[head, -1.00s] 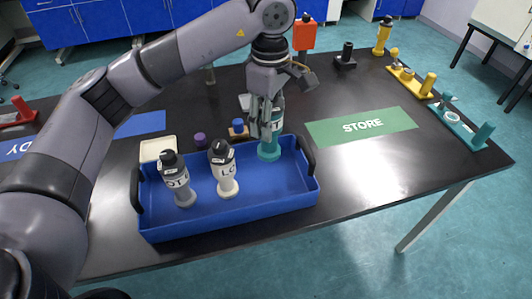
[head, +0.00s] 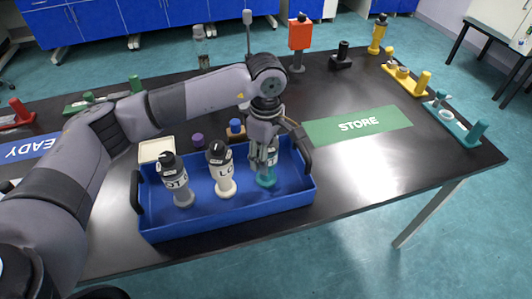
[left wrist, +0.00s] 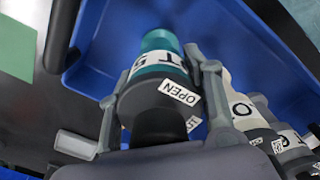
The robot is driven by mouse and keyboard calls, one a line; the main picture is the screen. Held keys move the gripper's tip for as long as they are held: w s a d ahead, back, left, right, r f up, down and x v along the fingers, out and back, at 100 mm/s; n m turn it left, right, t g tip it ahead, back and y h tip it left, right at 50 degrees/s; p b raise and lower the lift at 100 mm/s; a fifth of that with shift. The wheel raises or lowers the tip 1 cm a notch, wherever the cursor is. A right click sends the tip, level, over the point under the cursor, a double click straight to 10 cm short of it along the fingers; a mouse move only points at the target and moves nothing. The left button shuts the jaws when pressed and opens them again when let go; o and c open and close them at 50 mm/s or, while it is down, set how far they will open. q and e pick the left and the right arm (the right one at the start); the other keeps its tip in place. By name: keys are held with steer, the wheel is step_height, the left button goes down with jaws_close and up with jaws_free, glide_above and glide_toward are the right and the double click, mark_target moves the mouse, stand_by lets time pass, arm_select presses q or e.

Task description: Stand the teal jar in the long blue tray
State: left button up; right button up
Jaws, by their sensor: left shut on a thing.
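The teal jar (head: 266,178) is upright inside the right part of the long blue tray (head: 232,221). Whether its base touches the tray floor is hard to tell. My left gripper (head: 263,153) is shut on the jar's upper part from above. In the left wrist view the jar (left wrist: 158,66), with a dark cap and an "OPEN" label, sits between the two fingers (left wrist: 160,88). The blue tray (left wrist: 110,38) spreads around it there. My right gripper is not in view.
A grey jar (head: 177,180) and a cream jar (head: 221,172) stand in the tray, left of the teal jar. The tray has dark end handles. A green STORE mat (head: 335,130) lies to the right. Small purple (head: 197,140) and blue-capped (head: 236,128) items stand behind the tray.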

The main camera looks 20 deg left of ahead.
arm_select(q)
steer(key=shift+f, duration=0.15)
steer(key=o, duration=1.3)
steer(key=shift+c, duration=0.2)
steer(key=shift+r, duration=0.3)
step_height(320, 180, up, 12)
steer(key=shift+f+b, duration=0.1)
steer(key=shift+b, duration=0.55)
